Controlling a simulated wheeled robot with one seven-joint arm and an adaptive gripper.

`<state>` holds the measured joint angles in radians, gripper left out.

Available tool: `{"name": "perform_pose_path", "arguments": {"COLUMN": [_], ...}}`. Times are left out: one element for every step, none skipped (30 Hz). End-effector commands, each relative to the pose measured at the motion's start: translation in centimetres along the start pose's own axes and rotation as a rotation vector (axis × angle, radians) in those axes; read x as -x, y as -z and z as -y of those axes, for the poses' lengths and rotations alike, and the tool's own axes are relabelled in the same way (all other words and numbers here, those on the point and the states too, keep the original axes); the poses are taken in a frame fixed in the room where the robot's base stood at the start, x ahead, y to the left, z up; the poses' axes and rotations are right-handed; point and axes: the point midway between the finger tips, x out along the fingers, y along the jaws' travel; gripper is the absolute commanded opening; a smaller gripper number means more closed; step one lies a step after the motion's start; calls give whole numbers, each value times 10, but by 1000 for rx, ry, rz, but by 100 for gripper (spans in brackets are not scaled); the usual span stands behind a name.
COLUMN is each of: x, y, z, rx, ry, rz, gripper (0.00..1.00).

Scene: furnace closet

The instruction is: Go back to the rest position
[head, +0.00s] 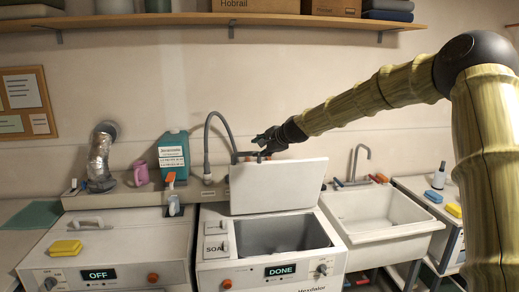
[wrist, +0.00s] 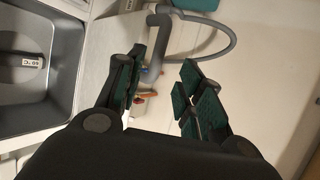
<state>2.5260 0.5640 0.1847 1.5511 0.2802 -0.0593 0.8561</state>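My gripper (head: 256,147) is above the raised white lid (head: 278,186) of the middle machine, close to the back wall. In the wrist view, my gripper's (wrist: 160,85) two dark fingers with green pads stand apart, and I see nothing held between them. A grey hose (head: 208,140) curves up behind the machines, just left of the gripper. It also shows in the wrist view (wrist: 208,57), beyond the fingers; I cannot tell whether they touch it. My arm reaches in from the right of the head view, bent at a high elbow.
The middle machine's open tub (head: 283,232) lies below the lid. A white sink (head: 376,212) with a faucet (head: 358,162) is to its right. A teal jug (head: 174,156) and pink cup (head: 140,172) stand on the left ledge. A loaded wooden shelf (head: 150,20) runs overhead.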

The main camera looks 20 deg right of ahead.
Motion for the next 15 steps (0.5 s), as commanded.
{"name": "perform_pose_path", "arguments": {"x": [0, 0, 0, 0, 0, 0, 0, 0, 0, 0, 0, -1, -3, -5, -9], "y": [0, 0, 0, 0, 0, 0, 0, 0, 0, 0, 0, 0, -1, -1, -3], "z": [0, 0, 0, 0, 0, 0, 0, 0, 0, 0, 0, -2, -5, -10, -18], "rx": [0, 0, 0, 0, 0, 0, 0, 0, 0, 0, 0, 2, 6, 11, 22], "ry": [0, 0, 0, 0, 0, 0, 0, 0, 0, 0, 0, -2, -6, -10, -20], "rz": [0, 0, 0, 0, 0, 0, 0, 0, 0, 0, 0, -1, -1, -2, -5], "gripper": [37, 37, 37, 37, 37, 37, 37, 37, 37, 37, 37, 37, 37, 37, 37]}}
